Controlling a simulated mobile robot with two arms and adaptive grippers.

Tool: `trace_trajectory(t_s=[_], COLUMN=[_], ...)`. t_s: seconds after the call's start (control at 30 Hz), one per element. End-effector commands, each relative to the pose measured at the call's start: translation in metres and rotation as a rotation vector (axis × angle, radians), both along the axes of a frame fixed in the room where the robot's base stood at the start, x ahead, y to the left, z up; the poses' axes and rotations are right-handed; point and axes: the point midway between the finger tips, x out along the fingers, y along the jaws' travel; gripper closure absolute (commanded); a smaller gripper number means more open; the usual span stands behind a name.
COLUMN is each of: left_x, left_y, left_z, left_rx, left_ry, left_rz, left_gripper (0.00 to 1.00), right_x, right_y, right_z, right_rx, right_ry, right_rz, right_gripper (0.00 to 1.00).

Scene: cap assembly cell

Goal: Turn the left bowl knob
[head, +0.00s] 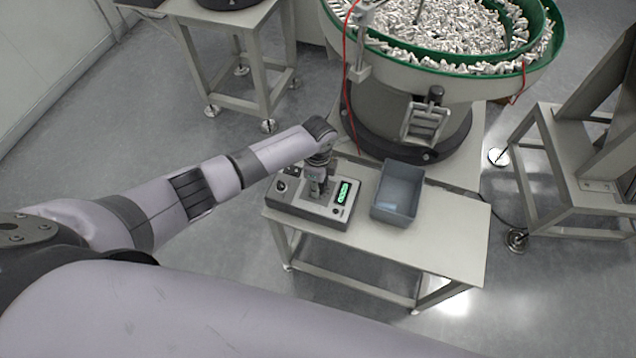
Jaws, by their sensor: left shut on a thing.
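A grey control box (313,209) with a lit green display (342,192) sits on the left part of a light table. A round dark knob or button (281,186) shows at the box's left side. My left gripper (317,192) points down onto the middle of the box's top, left of the display. It is shut on the bowl knob, which the fingers hide. How far the knob is turned cannot be seen. My right gripper is not in view.
An open blue-grey bin (398,192) stands on the table (450,228) right of the box. Behind it is a large green-rimmed bowl feeder (545,55) full of small metallic parts. A red cable (347,75) hangs at its left. The table's front right is bare.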

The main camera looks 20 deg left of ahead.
Motion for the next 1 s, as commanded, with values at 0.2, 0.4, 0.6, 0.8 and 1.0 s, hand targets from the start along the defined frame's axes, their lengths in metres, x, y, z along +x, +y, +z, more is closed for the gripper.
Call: trace_trajectory(t_s=[0.2, 0.4, 0.6, 0.8, 1.0], left_x=[0.0011, 0.0011, 0.0011, 0.0012, 0.0006], left_y=[-0.0006, -0.0008, -0.0009, -0.0009, -0.0007], left_z=[0.0009, 0.001, 0.001, 0.0011, 0.0006], left_rx=[-0.002, -0.002, -0.002, -0.002, -0.002], left_ry=[-0.003, -0.003, -0.003, -0.003, -0.002], left_rz=[-0.065, -0.084, -0.084, -0.084, -0.083], left_gripper=[0.99, 0.99, 0.99, 0.66, 0.53], right_x=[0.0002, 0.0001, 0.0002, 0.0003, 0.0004], right_y=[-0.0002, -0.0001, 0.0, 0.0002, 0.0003], right_z=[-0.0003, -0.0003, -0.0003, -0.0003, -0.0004], right_rx=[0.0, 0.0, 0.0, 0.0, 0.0], right_ry=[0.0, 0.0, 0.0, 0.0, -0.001], right_rz=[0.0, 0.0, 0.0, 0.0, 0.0], right_gripper=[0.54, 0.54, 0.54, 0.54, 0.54])
